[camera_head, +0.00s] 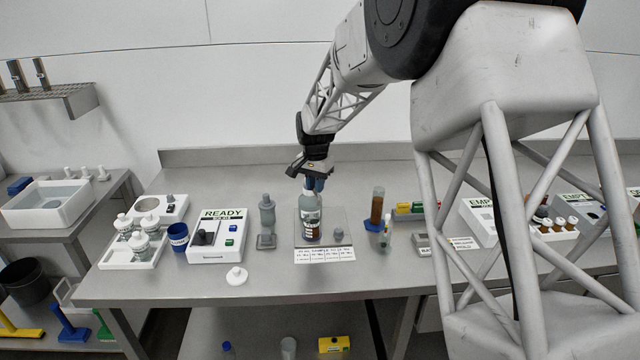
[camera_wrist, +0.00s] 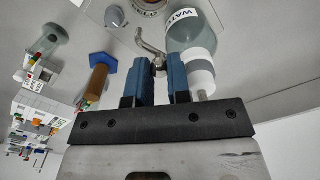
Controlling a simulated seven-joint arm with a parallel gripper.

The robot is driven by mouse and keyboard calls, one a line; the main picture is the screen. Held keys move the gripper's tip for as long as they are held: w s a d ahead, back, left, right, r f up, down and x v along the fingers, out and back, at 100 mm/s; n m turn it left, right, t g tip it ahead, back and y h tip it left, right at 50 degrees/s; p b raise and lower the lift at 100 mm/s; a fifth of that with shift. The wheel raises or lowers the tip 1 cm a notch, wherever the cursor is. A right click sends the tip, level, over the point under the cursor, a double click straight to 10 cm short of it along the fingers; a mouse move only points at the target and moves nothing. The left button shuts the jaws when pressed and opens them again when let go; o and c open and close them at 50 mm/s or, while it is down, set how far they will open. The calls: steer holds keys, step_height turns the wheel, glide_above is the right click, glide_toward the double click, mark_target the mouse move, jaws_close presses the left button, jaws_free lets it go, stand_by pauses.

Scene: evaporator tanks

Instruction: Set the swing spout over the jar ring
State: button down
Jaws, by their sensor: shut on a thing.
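My gripper (camera_head: 315,184) is above the middle of the bench, at the top of a clear bottle (camera_head: 311,203). In the wrist view its blue fingers (camera_wrist: 163,80) are closed around the near end of a curved metal spout (camera_wrist: 151,45). The spout bends away from the fingers, its free end toward the top left, beside the bottle labelled WATER (camera_wrist: 184,28). A round ring-shaped piece (camera_wrist: 149,6), perhaps the jar ring, is cut off by the top edge of the wrist view. The spout's free end appears short of it in the picture. The spout cannot be made out in the head view.
A grey knob (camera_head: 338,235) and a label card (camera_head: 325,254) are close to the bottle. A brown tube in a blue base (camera_head: 376,222) stands to the right. A grey pump-like piece (camera_head: 267,215) and the READY box (camera_head: 217,236) stand left.

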steer(key=shift+s+a+m, duration=0.1)
steer(key=shift+a+m, duration=0.6)
steer(key=shift+m, duration=0.7)
steer(key=c, duration=1.1)
jaws_free()
steer(key=shift+o, duration=0.2)
steer(key=shift+r, duration=0.15)
step_height(320, 180, up, 8)
steer(key=shift+f, duration=0.2)
steer(key=shift+s, duration=0.1)
